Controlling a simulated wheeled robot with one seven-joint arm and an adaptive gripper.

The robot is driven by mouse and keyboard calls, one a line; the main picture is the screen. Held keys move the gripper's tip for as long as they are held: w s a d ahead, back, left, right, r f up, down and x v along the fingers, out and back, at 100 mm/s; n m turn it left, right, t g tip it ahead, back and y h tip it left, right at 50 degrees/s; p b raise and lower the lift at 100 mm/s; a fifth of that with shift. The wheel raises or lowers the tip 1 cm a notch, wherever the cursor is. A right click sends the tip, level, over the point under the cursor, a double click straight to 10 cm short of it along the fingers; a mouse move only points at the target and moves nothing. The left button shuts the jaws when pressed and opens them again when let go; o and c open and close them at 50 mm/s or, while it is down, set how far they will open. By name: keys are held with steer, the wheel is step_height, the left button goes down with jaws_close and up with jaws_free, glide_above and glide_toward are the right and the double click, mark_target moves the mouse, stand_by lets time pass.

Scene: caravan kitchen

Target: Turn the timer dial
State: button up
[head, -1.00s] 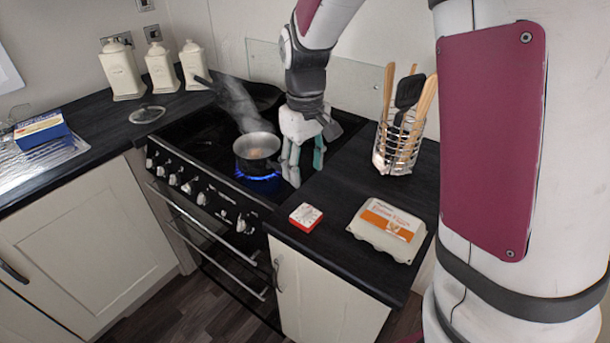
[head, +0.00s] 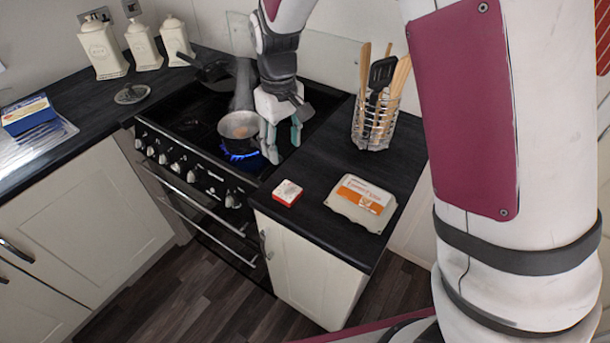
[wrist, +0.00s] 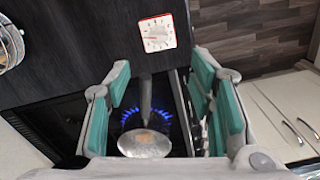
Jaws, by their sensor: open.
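The timer (head: 287,193) is a small red and white square block lying on the dark worktop right of the stove. In the wrist view the timer (wrist: 157,33) shows its white dial face with markings, beyond the fingertips. My gripper (head: 281,150) is open and empty, pointing down near the right edge of the hob, behind the timer and apart from it. Its teal finger pads also show in the wrist view (wrist: 160,88), spread wide on either side of the pan.
A pan (head: 238,126) stands over a lit blue flame close to my gripper. An egg carton (head: 360,204) and a wire utensil holder (head: 375,130) stand on the worktop right of the timer. Worktop around the timer is clear.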

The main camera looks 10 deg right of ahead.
mark_target(287, 185)
step_height(287, 185, down, 14)
steer(key=shift+d+r+p, duration=0.1)
steer(key=shift+d+p, duration=0.05)
steer(key=shift+p, duration=0.75)
steer(key=shift+w, duration=0.1)
steer(key=shift+c, duration=0.3)
steer(key=c, duration=1.1)
